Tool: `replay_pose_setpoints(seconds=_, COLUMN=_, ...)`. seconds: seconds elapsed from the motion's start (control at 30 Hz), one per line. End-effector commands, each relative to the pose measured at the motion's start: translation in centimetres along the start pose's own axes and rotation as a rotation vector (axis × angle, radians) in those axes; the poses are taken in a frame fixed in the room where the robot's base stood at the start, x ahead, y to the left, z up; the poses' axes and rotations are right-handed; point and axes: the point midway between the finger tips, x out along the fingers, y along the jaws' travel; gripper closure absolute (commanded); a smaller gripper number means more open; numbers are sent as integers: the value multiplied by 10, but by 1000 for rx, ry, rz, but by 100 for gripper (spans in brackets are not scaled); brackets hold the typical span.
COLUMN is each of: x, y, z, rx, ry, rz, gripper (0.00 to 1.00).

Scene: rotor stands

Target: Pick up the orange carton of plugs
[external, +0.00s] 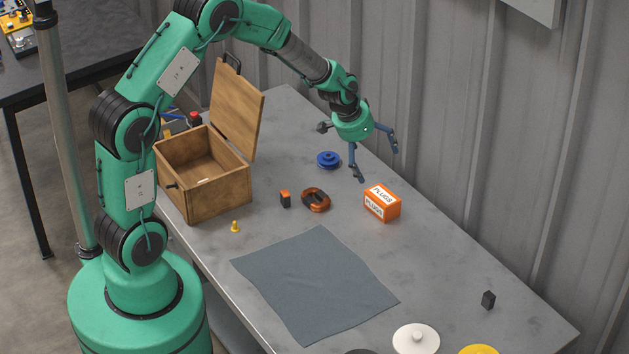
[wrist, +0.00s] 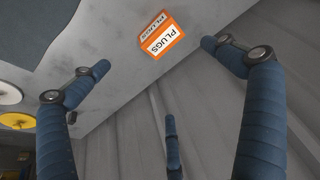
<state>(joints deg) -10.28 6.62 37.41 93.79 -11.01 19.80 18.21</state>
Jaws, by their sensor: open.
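The orange carton (external: 382,204) with white PLUGS labels sits upright on the grey table. In the wrist view the carton (wrist: 163,38) lies at the top, beyond the fingertips. My gripper (external: 376,162) is open and empty above the table. In the external view it is above and slightly left of the carton, apart from it. Its blue fingers are spread wide in the wrist view (wrist: 155,58), with a third finger low in the middle.
An open wooden box (external: 205,180) stands at the table's left. A blue spool (external: 328,160), an orange-and-black ring (external: 316,200) and a small orange-black block (external: 285,199) lie left of the carton. A grey cloth (external: 314,283) lies in front. A corrugated wall (external: 480,130) is behind.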

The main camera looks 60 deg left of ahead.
Motion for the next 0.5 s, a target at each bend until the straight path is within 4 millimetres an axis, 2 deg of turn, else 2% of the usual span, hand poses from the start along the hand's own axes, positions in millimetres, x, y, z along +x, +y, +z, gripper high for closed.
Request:
replay_pose_setpoints(seconds=0.03, x=17, y=-5, z=2, rx=-2, ry=-6, rz=-2, gripper=0)
replay_pose_setpoints(seconds=0.1, x=33, y=-10, z=3, rx=-4, ry=-8, rz=-5, gripper=0)
replay_pose_setpoints(seconds=0.2, x=49, y=-15, z=4, rx=-6, ry=-7, rz=-8, gripper=0)
replay_pose_setpoints(seconds=0.3, x=57, y=-17, z=6, rx=-6, ry=-10, rz=-9, gripper=0)
replay_pose_setpoints(seconds=0.5, x=58, y=-17, z=6, rx=-6, ry=-9, rz=-10, gripper=0)
